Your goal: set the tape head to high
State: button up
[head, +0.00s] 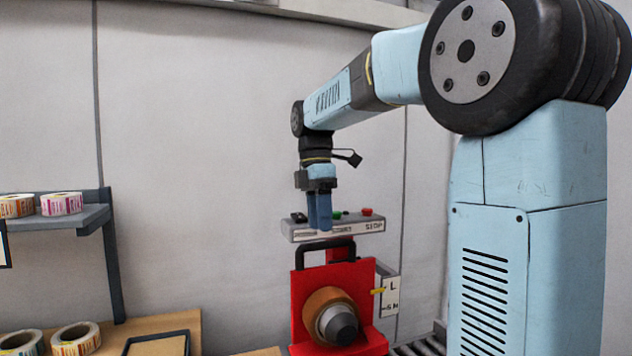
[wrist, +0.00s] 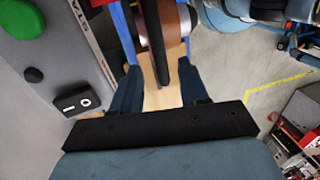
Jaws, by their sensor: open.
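The red tape head (head: 364,318) stands below the control panel, with a brown roll (head: 325,300) on its front and a black handle (head: 300,258) on top. A yellow pointer (head: 377,291) is beside a pale scale plate (head: 391,297), near its letter L; the lower mark is hard to read. My gripper (head: 319,228) points down, open, in front of the panel and above the handle. In the wrist view, the handle (wrist: 158,45) shows as a black bar between the open fingers of my gripper (wrist: 157,82); I cannot tell whether they touch it.
The grey control panel (head: 340,230) has green and red buttons and a STOP label. Its black rocker switch (wrist: 77,102) and green button (wrist: 33,75) are left of my fingers in the wrist view. A shelf (head: 85,219) with label rolls is at far left; more rolls are below.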

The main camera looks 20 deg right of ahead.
notch_tip(320, 180, up, 10)
jog(key=w, duration=0.2)
jog(key=shift+a, duration=0.1)
dwell(0.3)
jog(key=s+d+f+m+t, duration=0.2)
jog(key=s+f+m+t, duration=0.2)
jog(key=s+f+m, duration=0.5)
jog(key=s+d+f+m+t, duration=0.2)
jog(key=s+f+m+t, duration=0.1)
jog(key=s+f+m, duration=0.7)
jog(key=s+f, duration=0.2)
jog(key=s, duration=0.1)
jog(key=shift+s+t, duration=0.2)
jog(key=shift+t, duration=0.2)
